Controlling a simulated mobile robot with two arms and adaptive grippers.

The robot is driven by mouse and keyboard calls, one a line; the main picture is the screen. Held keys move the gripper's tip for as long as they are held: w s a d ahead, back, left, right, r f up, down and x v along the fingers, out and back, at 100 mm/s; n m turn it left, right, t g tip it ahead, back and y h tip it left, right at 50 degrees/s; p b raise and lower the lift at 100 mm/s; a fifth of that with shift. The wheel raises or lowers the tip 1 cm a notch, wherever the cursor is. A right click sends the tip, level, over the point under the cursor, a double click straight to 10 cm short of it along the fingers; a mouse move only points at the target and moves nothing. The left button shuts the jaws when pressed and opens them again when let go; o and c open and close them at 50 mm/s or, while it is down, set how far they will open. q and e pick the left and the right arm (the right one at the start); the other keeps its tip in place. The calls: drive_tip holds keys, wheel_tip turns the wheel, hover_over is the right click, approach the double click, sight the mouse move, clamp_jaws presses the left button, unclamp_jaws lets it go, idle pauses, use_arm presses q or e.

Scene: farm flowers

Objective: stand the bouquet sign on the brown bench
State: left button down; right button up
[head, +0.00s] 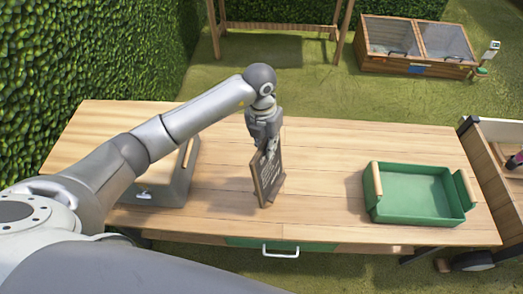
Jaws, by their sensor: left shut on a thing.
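The bouquet sign (268,180) is a small dark board with pale writing and a wooden frame. It is upright and slightly tilted, near the middle of the wooden bench (320,172). My left gripper (269,150) is shut on the sign's top edge from above. I cannot tell whether the sign's bottom edge touches the bench top or hangs just over it. The writing is too small to read. My right gripper is not in view.
A green tray (420,219) with wooden handles stands on the bench's right. A grey box (178,182) sits at the left, partly behind my arm. A wooden cart (497,165) stands at the right. The bench top between sign and tray is clear.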

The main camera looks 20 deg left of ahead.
sight(270, 169)
use_arm(q)
drive_tip(key=shift+a+f, duration=0.7)
drive_tip(key=shift+f, duration=0.1)
wheel_tip(270, 169, down, 4)
drive_tip(key=shift+a+r+p, duration=0.15)
drive_tip(key=shift+r+p, duration=0.1)
drive_tip(key=shift+p, duration=0.7)
drive_tip(key=shift+f, duration=0.1)
drive_tip(key=c, duration=1.5)
unclamp_jaws()
